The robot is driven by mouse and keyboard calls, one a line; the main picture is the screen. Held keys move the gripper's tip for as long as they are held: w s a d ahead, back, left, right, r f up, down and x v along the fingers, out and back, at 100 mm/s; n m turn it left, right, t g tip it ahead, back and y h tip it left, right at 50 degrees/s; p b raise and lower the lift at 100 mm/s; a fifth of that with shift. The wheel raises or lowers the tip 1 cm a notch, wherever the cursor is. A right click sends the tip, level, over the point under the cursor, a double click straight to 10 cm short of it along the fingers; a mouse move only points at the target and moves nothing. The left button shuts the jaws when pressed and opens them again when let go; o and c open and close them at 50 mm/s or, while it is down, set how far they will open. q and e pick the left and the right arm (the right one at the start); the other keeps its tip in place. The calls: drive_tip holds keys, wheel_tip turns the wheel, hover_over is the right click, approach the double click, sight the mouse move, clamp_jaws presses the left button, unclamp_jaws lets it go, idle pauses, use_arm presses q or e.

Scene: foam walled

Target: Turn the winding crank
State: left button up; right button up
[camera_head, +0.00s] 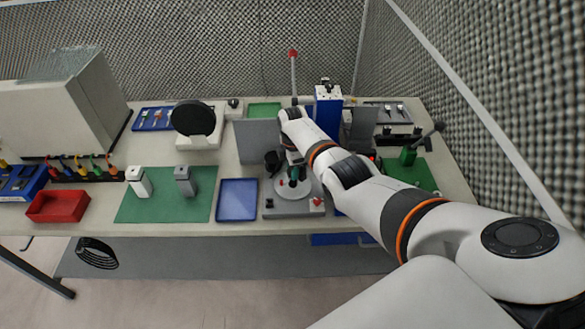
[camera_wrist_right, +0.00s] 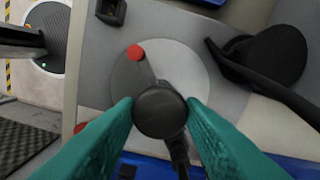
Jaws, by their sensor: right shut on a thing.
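The winding crank's round black knob (camera_wrist_right: 160,112) is between the teal fingers of my right gripper (camera_wrist_right: 160,118) in the right wrist view. The fingers are shut on it from both sides. Below the knob lies a round plate (camera_wrist_right: 190,70), light grey with a darker grey sector and a red dot (camera_wrist_right: 135,52) near its upper edge. In the head view my right gripper (camera_head: 293,172) points down over this plate (camera_head: 292,190); the arm and fingers partly hide the crank there. My left gripper is not in view.
A black round part (camera_wrist_right: 278,55) stands beside the plate. A green block with a black lever (camera_head: 425,140) stands to the right.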

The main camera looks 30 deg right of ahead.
drive_tip(key=shift+d+n, duration=0.1)
drive_tip(key=shift+n, duration=1.6)
drive_tip(key=shift+r+n+b, duration=0.1)
drive_tip(key=shift+n+b, duration=0.2)
drive_tip(key=shift+n, duration=0.2)
drive_tip(key=o, duration=1)
wheel_tip(320, 180, up, 12)
drive_tip(key=b, duration=0.2)
